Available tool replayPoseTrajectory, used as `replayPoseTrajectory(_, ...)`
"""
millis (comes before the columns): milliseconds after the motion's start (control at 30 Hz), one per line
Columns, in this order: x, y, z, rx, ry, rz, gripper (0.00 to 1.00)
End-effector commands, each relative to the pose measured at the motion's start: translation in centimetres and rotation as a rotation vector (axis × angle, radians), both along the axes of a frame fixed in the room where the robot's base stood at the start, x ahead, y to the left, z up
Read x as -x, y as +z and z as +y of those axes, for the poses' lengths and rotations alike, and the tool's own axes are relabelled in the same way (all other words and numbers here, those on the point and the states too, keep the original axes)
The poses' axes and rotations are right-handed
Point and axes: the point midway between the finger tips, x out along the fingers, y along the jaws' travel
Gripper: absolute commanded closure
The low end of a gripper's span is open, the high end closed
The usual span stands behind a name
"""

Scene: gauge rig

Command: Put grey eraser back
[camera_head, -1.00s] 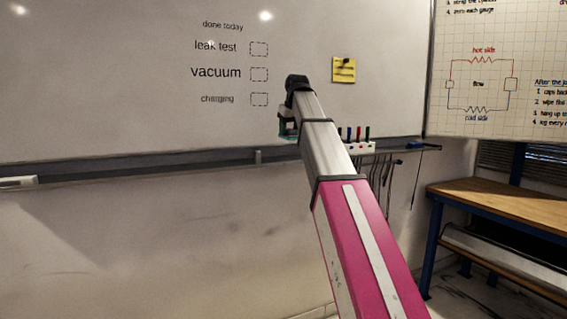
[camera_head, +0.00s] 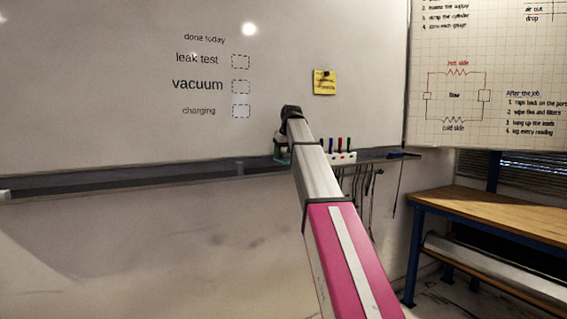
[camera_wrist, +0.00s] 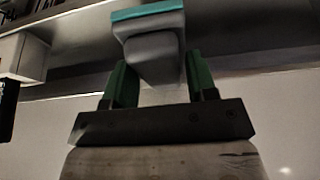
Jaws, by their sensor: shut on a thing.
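The grey eraser (camera_wrist: 153,48) is a grey block with a teal strip along its top edge, seen in the wrist view. My gripper (camera_wrist: 156,68) has its green fingers on either side of it and is shut on it. In the head view my gripper (camera_head: 282,150) is small and dark at the end of my arm, in front of the whiteboard's ledge, and the eraser is hard to make out there. The dark ledge (camera_head: 150,181) runs along the whiteboard's (camera_head: 90,80) lower edge. I cannot tell whether the eraser touches the ledge.
A white holder with several coloured markers (camera_head: 341,158) stands on the ledge just right of my gripper. Dark leads (camera_head: 358,190) hang below it. The ledge left of my gripper is largely clear. A wooden bench (camera_head: 490,208) stands at the right.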

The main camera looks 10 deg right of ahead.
Motion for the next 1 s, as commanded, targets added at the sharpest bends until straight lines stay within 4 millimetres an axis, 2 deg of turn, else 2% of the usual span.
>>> replayPoseTrajectory(233,0.2,-3.2,0.0,-0.001,0.000,0.001,0.70)
replayPoseTrajectory(467,0.0,-3.8,0.0,0.000,0.000,0.000,0.70)
replayPoseTrajectory(500,0.0,-3.8,0.0,0.000,0.000,0.000,0.45)
replayPoseTrajectory(567,0.0,-3.8,0.0,0.000,0.000,0.000,0.25)
replayPoseTrajectory(600,0.0,-3.8,0.0,0.000,0.000,0.000,0.22)
replayPoseTrajectory(867,0.1,-3.7,0.0,0.000,0.000,0.000,0.22)
replayPoseTrajectory(1000,0.4,-2.8,-0.1,0.000,0.000,0.000,0.22)
